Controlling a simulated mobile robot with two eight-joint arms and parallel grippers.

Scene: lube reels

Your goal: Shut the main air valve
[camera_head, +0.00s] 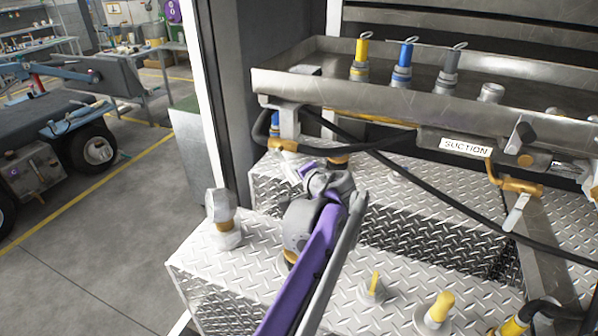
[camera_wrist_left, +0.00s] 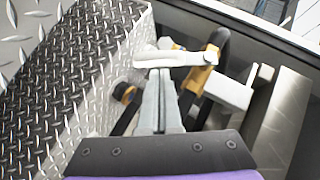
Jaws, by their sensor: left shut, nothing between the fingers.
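A brass valve (camera_head: 283,146) sits under the left end of the metal tray, at the black hose. In the left wrist view, a valve with a brass body (camera_wrist_left: 210,55) and a pale lever handle (camera_wrist_left: 178,60) lies just beyond my fingers. My left gripper (camera_wrist_left: 163,68) is shut and empty, its tips close to the lever; I cannot tell whether they touch. In the head view my left arm reaches up from the bottom centre, and my gripper (camera_head: 296,168) is partly hidden by its wrist, just below the brass valve. My right gripper is not in view.
A metal tray (camera_head: 290,88) with coloured nozzles spans the top right. Another brass valve with a pale lever (camera_head: 517,212) is at the right, near the SUCTION label (camera_head: 466,147). Diamond-plate steps (camera_head: 220,265) and black hoses crowd my arm.

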